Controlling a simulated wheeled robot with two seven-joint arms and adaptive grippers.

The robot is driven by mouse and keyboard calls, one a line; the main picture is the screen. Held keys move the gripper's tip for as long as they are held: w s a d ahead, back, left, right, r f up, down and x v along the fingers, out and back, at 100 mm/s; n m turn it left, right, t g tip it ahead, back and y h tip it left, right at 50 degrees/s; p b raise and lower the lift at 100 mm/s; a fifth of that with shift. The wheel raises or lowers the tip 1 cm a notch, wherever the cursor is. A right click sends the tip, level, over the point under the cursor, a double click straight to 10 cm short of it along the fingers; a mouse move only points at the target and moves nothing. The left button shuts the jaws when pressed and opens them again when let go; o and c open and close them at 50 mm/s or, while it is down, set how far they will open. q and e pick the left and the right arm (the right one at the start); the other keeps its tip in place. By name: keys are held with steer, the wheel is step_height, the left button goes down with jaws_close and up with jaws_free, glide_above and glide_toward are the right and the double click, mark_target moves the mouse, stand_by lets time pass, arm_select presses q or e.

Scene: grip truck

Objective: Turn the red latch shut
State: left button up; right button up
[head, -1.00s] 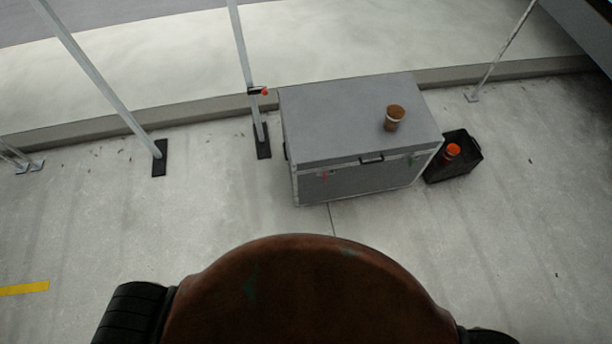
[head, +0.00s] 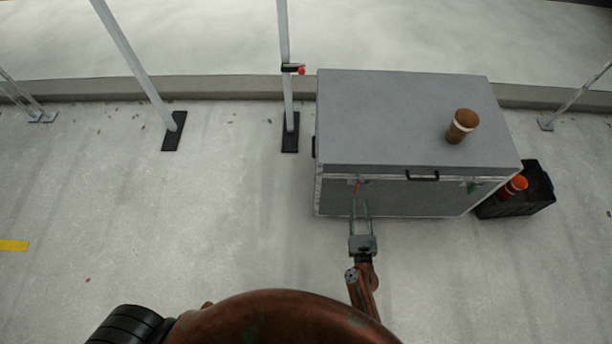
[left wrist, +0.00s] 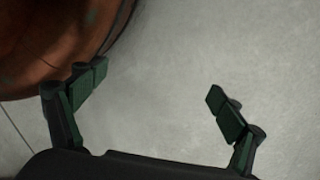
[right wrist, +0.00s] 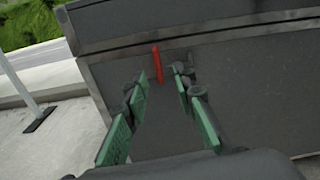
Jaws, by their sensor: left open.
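The red latch (head: 358,187) is on the front face of the grey case (head: 395,115), near its left end, just below the lid seam. In the right wrist view the red latch (right wrist: 157,64) stands nearly upright, tilted slightly. My right gripper (head: 360,205) points at the case front just below the latch. It also shows in the right wrist view (right wrist: 160,85), its fingers apart, with the latch framed between the fingertips; I cannot tell whether they touch it. My left gripper (left wrist: 158,82) is open and empty over bare floor, and is outside the head view.
A green latch (head: 472,187) is at the right of the case front, with a black handle (head: 422,176) between. A brown cup (head: 462,126) stands on the lid. A black crate (head: 540,200) holds an orange-topped item. Stands with poles (head: 286,90) are to the left; open floor lies left.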

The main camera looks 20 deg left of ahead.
mark_target(357, 189)
steer(key=shift+w+a+r+m, duration=0.45)
steer(key=shift+w+a+m, duration=0.05)
steer(key=shift+w, duration=0.1)
steer(key=b+x, duration=0.1)
steer(key=x, duration=0.5)
arm_select(q)
steer(key=shift+w+d+r, duration=0.2)
steer(key=shift+w+r, duration=0.15)
steer(key=shift+r, duration=0.25)
steer(key=shift+w+d+r, duration=0.25)
steer(key=shift+w+r, duration=0.05)
steer(key=shift+r, duration=0.3)
steer(key=shift+w+d+r, duration=0.2)
steer(key=shift+w+r, duration=0.15)
steer(key=shift+r, duration=0.25)
arm_select(e)
steer(key=shift+w+a+r, duration=0.1)
steer(key=shift+w+a, duration=0.05)
steer(key=shift+w, duration=0.35)
steer(key=shift+c, duration=0.6)
jaws_close()
